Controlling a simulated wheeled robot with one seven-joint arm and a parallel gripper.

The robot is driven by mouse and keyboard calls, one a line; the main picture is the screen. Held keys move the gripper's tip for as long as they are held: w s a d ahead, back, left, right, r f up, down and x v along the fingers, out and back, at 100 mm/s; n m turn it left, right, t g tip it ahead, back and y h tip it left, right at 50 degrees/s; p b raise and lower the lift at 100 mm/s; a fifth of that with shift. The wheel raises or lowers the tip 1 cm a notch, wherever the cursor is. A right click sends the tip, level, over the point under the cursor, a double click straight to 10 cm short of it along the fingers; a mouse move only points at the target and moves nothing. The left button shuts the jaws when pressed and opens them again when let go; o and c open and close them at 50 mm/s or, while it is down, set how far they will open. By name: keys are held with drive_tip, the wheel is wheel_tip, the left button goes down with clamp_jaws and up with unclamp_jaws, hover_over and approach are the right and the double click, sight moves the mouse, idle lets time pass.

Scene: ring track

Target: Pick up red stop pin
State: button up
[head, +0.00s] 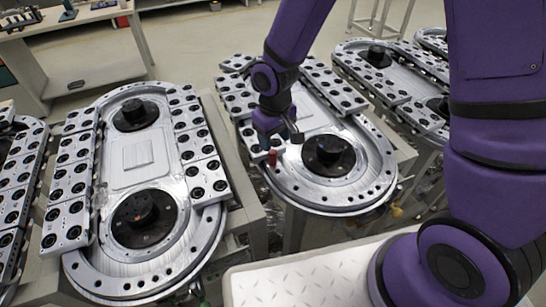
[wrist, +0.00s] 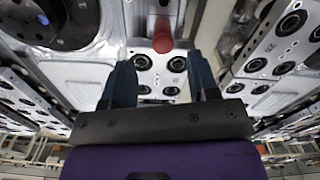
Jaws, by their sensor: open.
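The red stop pin (head: 272,158) stands on the silver ring track (head: 310,190) in the middle of the head view, at the left of the track's near dark hub. In the wrist view the red pin (wrist: 163,38) shows its rounded red end, just beyond the gap between my fingers. My gripper (head: 279,139) is just above the pin in the head view. In the wrist view my gripper (wrist: 161,70) is open and empty, with one dark finger to each side of the pin's line. Whether the fingers are level with the pin cannot be told.
The dark hub (head: 328,152) is close to the right of my gripper. Carriages with black rollers (head: 335,88) line the track's sides. Another ring track (head: 138,168) stands at left and a further one (head: 385,75) at back right. A pale plate (head: 310,275) lies in front.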

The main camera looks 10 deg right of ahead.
sight(273, 151)
drive_tip(key=shift+w+a+f, duration=0.1)
drive_tip(key=shift+a+f, duration=0.05)
drive_tip(key=shift+f, duration=2.35)
drive_tip(key=c, duration=1)
drive_tip(key=shift+r, duration=0.15)
